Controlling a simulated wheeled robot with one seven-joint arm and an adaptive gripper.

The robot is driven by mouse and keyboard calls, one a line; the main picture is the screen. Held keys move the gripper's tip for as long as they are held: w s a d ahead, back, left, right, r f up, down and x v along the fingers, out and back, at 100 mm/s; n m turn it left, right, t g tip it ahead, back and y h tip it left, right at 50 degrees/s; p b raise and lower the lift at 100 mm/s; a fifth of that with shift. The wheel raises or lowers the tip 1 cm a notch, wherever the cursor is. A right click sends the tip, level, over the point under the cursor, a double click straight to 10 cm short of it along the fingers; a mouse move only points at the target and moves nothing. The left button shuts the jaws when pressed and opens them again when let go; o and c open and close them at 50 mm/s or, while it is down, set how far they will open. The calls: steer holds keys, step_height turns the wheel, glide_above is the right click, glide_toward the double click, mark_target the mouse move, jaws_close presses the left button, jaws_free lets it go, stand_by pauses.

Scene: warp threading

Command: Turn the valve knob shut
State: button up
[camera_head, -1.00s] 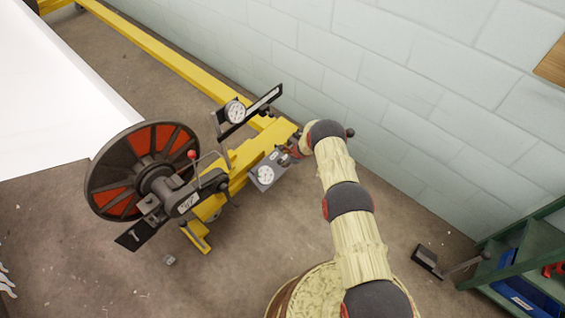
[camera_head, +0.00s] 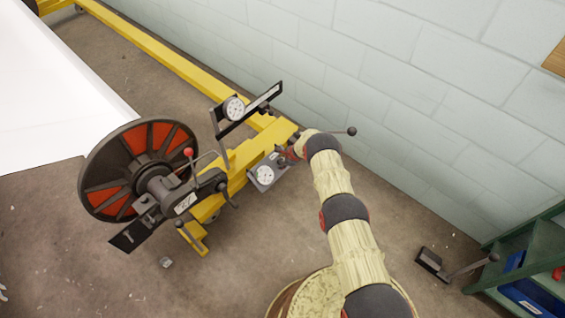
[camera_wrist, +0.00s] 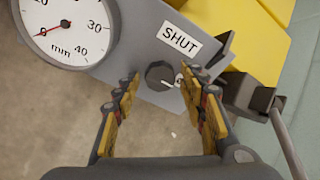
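The valve knob (camera_wrist: 160,75) is a small dark round knob on a grey panel (camera_wrist: 140,45) in the wrist view. A white mark shows at its right side, toward the right fingertip. A white label reading SHUT (camera_wrist: 179,40) is just above it. My gripper (camera_wrist: 161,80) is open, with one finger on each side of the knob and its tips close to it. I cannot tell whether either tip touches it. In the head view my gripper (camera_head: 287,157) is at the right edge of the gauge panel (camera_head: 268,184), and the knob is not clear there.
A round mm gauge (camera_wrist: 66,27) is left of the knob. A dark lever (camera_wrist: 287,140) stands at the right. The yellow frame (camera_head: 235,175) carries a red-and-black wheel (camera_head: 108,172) and another dial (camera_head: 234,108). A block wall (camera_head: 400,90) is close behind; green shelving (camera_head: 535,250) is at right.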

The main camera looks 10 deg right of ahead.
steer(key=c, duration=0.9)
steer(key=shift+s, duration=0.1)
steer(key=shift+c, duration=0.2)
steer(key=n+p, duration=0.3)
steer(key=p, duration=0.1)
steer(key=shift+r, duration=0.15)
steer(key=n+p, duration=0.3)
steer(key=n, duration=0.1)
steer(key=shift+t, duration=0.4)
steer(key=n+p, duration=0.1)
steer(key=n, duration=0.4)
steer(key=shift+f+t, duration=0.2)
steer(key=shift+t, duration=0.2)
steer(key=n+y, duration=0.1)
steer(key=n, duration=0.4)
steer(key=shift+n, duration=0.4)
steer(key=o, duration=1.2)
steer(key=shift+c, duration=0.2)
